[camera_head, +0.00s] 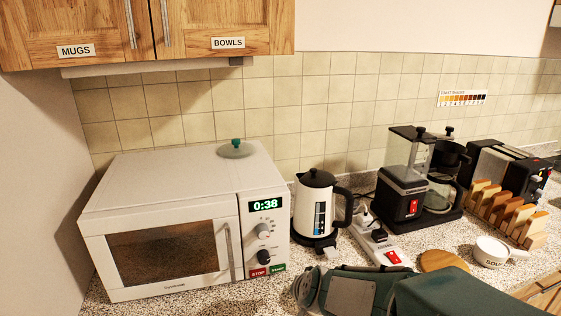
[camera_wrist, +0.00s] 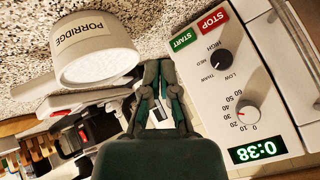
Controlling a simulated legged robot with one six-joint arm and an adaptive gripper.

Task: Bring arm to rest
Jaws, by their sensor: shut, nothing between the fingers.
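My gripper (camera_wrist: 160,68) shows in the wrist view with its dark fingers together and nothing between them. The white container labelled PORRIDGE (camera_wrist: 105,42) is beside the fingers on the left of that view, apart from them as far as I can tell. The microwave control panel (camera_wrist: 240,85) is on the right of that view. In the head view my green arm crosses the bottom right, over the counter in front of the kettle. I cannot make out my fingertips or the PORRIDGE container there.
The white microwave (camera_head: 165,250) is shut and reads 0:38. A kettle (camera_head: 316,215), a red-switched power strip (camera_head: 380,243), a coffee maker (camera_head: 405,190), a toaster (camera_head: 500,165), a wooden rack (camera_head: 505,212) and a SOUP cup (camera_head: 492,252) line the counter. Cupboards (camera_head: 215,22) hang above.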

